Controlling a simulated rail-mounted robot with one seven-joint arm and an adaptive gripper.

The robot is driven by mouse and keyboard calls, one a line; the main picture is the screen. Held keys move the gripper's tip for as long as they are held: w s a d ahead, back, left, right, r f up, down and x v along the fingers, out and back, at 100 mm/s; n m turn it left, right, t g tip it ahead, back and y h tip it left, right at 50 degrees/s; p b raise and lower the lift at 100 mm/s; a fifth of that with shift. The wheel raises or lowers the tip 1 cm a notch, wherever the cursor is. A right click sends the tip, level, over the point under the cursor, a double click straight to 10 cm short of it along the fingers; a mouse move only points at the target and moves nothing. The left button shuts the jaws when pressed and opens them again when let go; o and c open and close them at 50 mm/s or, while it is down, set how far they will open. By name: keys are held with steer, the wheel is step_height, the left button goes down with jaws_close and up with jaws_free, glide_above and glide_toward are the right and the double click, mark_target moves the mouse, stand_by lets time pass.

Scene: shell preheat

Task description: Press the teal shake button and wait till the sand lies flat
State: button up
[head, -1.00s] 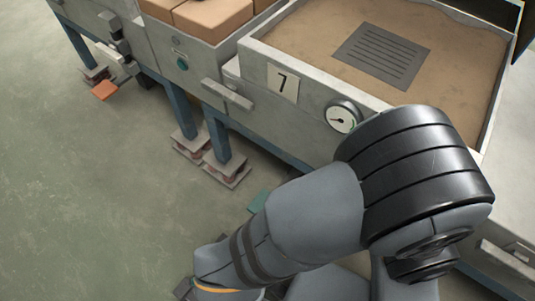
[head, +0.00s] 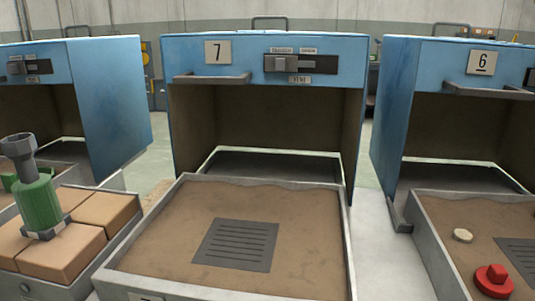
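The open tray of station 7 (head: 352,272) holds brown sand (head: 160,240). The sand looks mostly level, with a wavy edge along the back and faint marks on its surface. A dark slotted grille plate (head: 236,245) shows in the middle of it. I cannot make out the teal shake button in the current view; the tray's front face is almost wholly below the picture edge. My gripper and arm are out of view.
A blue hood (head: 190,50) marked 7 stands open behind the tray, with a slider panel (head: 300,65). At left, a green and grey tool (head: 38,205) stands among tan blocks (head: 105,208). At right, station 6's sand tray holds a red knobbed piece (head: 493,280) and a pale disc (head: 463,236).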

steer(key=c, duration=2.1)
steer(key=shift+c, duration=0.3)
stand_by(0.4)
